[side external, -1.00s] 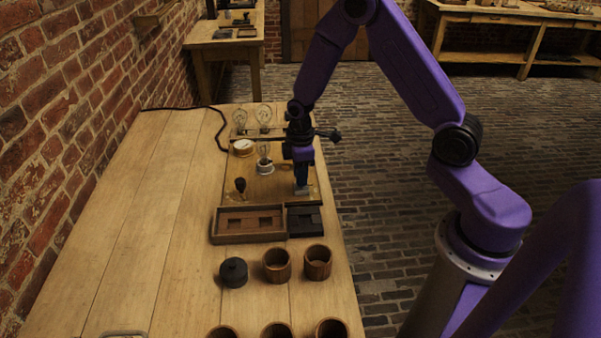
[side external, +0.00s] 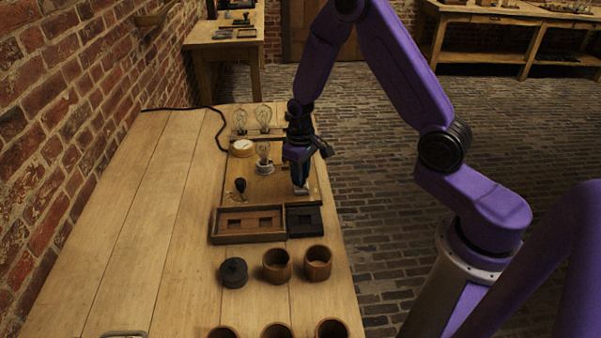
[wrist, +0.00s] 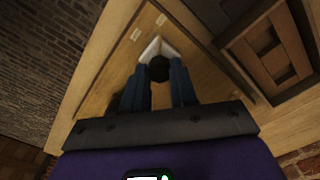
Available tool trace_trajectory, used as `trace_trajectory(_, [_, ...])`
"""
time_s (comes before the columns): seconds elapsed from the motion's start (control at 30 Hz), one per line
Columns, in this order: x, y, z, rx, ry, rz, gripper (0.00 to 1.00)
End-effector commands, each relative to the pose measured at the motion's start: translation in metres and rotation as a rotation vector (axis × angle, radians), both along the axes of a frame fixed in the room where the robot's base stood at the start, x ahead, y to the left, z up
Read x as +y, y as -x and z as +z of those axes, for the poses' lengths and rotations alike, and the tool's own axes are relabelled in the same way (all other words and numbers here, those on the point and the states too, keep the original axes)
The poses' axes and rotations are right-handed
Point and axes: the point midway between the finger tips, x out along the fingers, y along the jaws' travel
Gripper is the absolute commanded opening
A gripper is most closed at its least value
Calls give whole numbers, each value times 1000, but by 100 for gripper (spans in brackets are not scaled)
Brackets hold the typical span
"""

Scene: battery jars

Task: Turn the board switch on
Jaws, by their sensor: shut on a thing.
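The wooden board (side external: 268,205) carries a small pale grey switch base (side external: 301,191) at its right edge, also seen in the wrist view (wrist: 152,47). My gripper (side external: 299,183) is low over this base, tilted. In the wrist view its two fingers (wrist: 160,78) are closed on a dark round knob (wrist: 159,68) that stands over the pale base. The fingers and knob hide part of the base, and I cannot tell the switch's exact position. Glass bulbs (side external: 264,152) stand on the board, and none clearly glows.
A white round dial (side external: 242,147) and a black-knobbed piece (side external: 240,186) are on the board. A wooden tray (side external: 228,238) and a dark block (side external: 305,221) lie in front. A black lidded jar (side external: 233,272) and brown cups (side external: 277,265) stand nearer. The table's left side is clear.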

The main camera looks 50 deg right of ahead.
Motion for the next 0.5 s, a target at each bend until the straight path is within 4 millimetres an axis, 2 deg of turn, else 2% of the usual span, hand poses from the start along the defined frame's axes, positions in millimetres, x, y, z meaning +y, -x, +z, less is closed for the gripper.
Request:
trace_trajectory(0.2, [0, -1, 1, -1, 0, -109, 0])
trace_trajectory(0.5, [0, -1, 1, -2, 0, -172, 0])
